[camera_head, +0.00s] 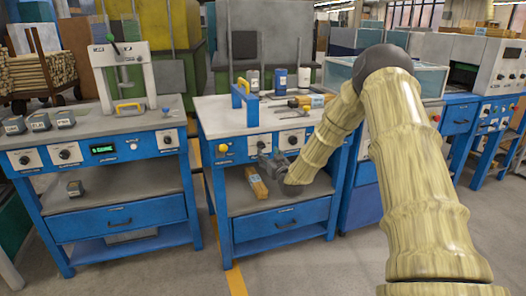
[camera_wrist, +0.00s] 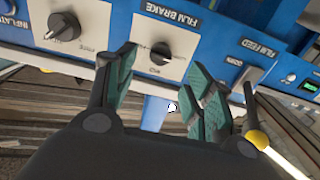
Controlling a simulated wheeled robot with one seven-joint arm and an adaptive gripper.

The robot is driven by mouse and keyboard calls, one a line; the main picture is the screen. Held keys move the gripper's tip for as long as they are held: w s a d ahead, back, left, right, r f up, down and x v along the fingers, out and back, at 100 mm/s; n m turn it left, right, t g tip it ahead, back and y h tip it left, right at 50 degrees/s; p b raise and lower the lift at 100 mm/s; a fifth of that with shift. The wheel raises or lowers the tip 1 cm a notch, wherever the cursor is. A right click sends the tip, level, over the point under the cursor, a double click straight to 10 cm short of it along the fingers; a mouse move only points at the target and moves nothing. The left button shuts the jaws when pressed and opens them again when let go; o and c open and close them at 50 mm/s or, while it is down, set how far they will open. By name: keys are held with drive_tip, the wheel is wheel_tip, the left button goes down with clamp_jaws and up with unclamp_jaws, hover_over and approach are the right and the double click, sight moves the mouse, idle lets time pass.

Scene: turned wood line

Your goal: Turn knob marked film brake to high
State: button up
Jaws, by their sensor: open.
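The film brake knob (camera_wrist: 161,52) is a dark knob on a white plate under the label FILM BRAKE, on a blue panel in the wrist view. Which way it points is hard to make out. My gripper (camera_wrist: 160,80) is open and empty, its green-padded fingers spread on either side of the knob's plate in the picture. It appears short of the knob, not touching it. In the head view my gripper (camera_head: 268,160) is in front of the middle blue bench's control panel. The labels there are too small to read.
Another knob (camera_wrist: 64,26) is left of the film brake plate, and a film feed switch (camera_wrist: 247,76) is right of it. In the head view a wooden block (camera_head: 256,184) lies on the shelf below my gripper. A blue drawer (camera_head: 280,221) is beneath.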

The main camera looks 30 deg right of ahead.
sight(263, 148)
drive_tip(key=x, duration=0.7)
drive_tip(key=shift+w+b, duration=0.35)
drive_tip(key=shift+f, duration=0.1)
drive_tip(key=c, duration=1)
